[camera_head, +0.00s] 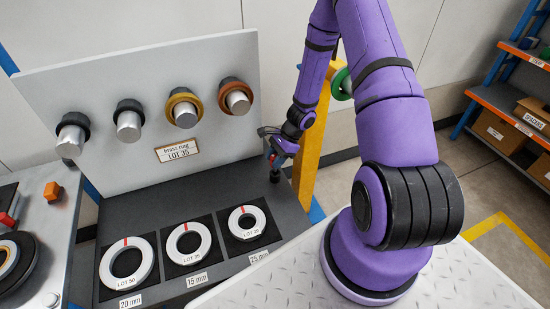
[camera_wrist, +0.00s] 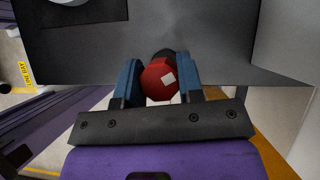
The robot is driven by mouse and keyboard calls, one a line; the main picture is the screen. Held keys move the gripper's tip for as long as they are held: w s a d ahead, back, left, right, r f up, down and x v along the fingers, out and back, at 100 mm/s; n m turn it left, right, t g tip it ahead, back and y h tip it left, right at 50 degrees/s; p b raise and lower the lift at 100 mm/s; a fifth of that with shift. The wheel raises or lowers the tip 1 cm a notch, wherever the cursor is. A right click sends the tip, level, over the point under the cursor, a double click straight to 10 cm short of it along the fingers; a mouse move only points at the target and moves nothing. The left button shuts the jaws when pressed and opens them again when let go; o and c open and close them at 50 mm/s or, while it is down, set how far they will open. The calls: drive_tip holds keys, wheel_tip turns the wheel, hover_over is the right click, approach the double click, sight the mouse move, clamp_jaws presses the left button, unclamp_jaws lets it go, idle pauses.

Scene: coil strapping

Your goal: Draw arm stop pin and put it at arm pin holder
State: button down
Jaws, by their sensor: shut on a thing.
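My gripper (camera_wrist: 157,72) is shut, with its blue fingers on both sides of a red hexagonal knob (camera_wrist: 158,80) that has a white square mark. I take this knob to be the head of the arm stop pin. A dark round part shows just beyond it. In the head view my gripper (camera_head: 273,156) is at the right end of the dark bench, by a short black upright piece (camera_head: 275,176). Whether the pin is seated in it cannot be told. No arm pin holder can be clearly identified.
White rings (camera_head: 127,281) lie on black squares at the front. A yellow post (camera_head: 312,150) rises close behind my gripper. Shelves (camera_head: 505,110) stand at the far right.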

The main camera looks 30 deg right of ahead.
drive_tip(key=shift+f, duration=1.95)
drive_tip(key=c, duration=0.7)
unclamp_jaws()
wheel_tip(320, 180, up, 22)
drive_tip(key=w+d+n+h, duration=0.1)
drive_tip(key=w+n, duration=0.1)
drive_tip(key=n, duration=0.3)
drive_tip(key=s+a+r+n+t+h, duration=0.1)
drive_tip(key=s+a+r+n, duration=0.15)
drive_tip(key=r, duration=0.55)
drive_tip(key=s+a+r+n+h, duration=0.1)
drive_tip(key=s+a+r+n, duration=0.15)
drive_tip(key=r, duration=0.45)
drive_tip(key=s+a+r+n+t+h, duration=0.1)
drive_tip(key=s+r+n, duration=0.2)
drive_tip(key=s+r, duration=0.2)
drive_tip(key=s+r+n+t+h, duration=0.1)
drive_tip(key=s+r+n, duration=0.2)
drive_tip(key=s+r, duration=0.3)
drive_tip(key=s+a+r+n+t+h, duration=0.1)
drive_tip(key=s+r+n, duration=0.1)
drive_tip(key=s+r, duration=0.4)
drive_tip(key=shift+s+a+r+n+t+h, duration=0.1)
drive_tip(key=shift+s+a+n+t+h, duration=0.1)
drive_tip(key=shift+s, duration=0.75)
drive_tip(key=shift+s+a+n+t+h, duration=0.1)
drive_tip(key=shift+s+n+t, duration=0.1)
drive_tip(key=shift+s, duration=0.75)
